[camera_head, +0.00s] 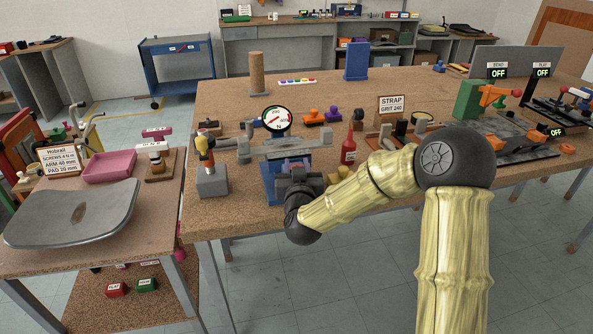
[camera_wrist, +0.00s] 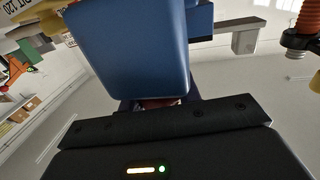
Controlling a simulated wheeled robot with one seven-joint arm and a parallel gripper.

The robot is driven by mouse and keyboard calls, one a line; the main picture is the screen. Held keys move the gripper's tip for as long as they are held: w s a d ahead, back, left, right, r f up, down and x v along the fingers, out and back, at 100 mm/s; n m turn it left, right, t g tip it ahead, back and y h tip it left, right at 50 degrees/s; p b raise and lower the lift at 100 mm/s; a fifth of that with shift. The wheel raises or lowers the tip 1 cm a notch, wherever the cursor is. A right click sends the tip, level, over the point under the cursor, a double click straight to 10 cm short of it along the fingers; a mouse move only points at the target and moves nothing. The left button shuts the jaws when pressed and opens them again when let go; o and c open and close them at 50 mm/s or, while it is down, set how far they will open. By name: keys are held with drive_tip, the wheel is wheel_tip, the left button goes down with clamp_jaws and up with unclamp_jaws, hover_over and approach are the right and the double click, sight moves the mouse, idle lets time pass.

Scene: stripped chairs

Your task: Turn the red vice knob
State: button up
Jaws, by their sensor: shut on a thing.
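The blue vice (camera_head: 268,185) stands at the near edge of the large workbench, with a grey bar across its top. Its blue body (camera_wrist: 130,50) fills the upper middle of the wrist view. My gripper (camera_head: 297,178) is at the front of the vice, low against its near side. A small reddish part, the red vice knob (camera_wrist: 160,103), shows between the blue body and the dark gripper body in the wrist view. My gripper is shut on it. The fingertips and most of the knob are hidden. In the head view my wrist covers the knob.
A round dial gauge (camera_head: 276,119) stands behind the vice. A red bottle (camera_head: 349,146) is to its right, and a grey block with a yellow-handled tool (camera_head: 211,178) to its left. A side table (camera_head: 110,225) with a grey seat shell adjoins at left. Floor shows in front.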

idle(0.3)
drive_tip(key=o, duration=1)
drive_tip(key=s+b, duration=0.1)
drive_tip(key=s, duration=0.4)
drive_tip(key=s+d+b, duration=0.1)
drive_tip(key=s+b, duration=0.1)
drive_tip(key=s, duration=0.3)
drive_tip(key=s+b, duration=0.1)
drive_tip(key=s, duration=0.3)
drive_tip(key=shift+s+d+f, duration=0.1)
drive_tip(key=shift+s+d, duration=0.2)
drive_tip(key=shift+s, duration=0.1)
drive_tip(key=shift+s+b, duration=0.1)
drive_tip(key=shift+b, duration=0.45)
